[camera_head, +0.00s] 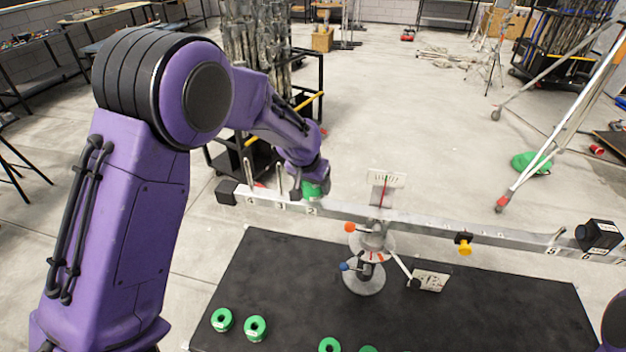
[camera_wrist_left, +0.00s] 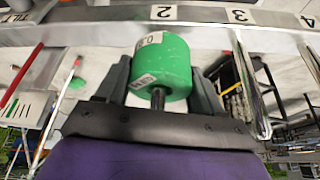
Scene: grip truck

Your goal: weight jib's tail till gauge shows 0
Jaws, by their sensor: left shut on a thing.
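My left gripper (camera_head: 312,190) is shut on a green weight (camera_head: 318,186) at the left part of the grey jib beam (camera_head: 425,222). In the left wrist view the weight (camera_wrist_left: 162,68), labelled 0.8, sits between the fingers (camera_wrist_left: 160,80) beside mark 2. A metal peg (camera_wrist_left: 158,99) sticks out of its hole, so it is around the peg; whether it touches the beam I cannot tell. Pegs at marks 3 and 4 look bare. The gauge (camera_head: 387,179) has a red needle near its middle; its exact reading is too small. My right gripper is out of view.
Several green weights (camera_head: 255,328) lie on the dark table (camera_head: 480,310). A black camera (camera_head: 598,236) sits at the beam's right end, and a yellow-knobbed clamp (camera_head: 464,246) hangs under it. A pivot stand (camera_head: 364,275) holds the beam. A tripod (camera_head: 560,120) stands behind right.

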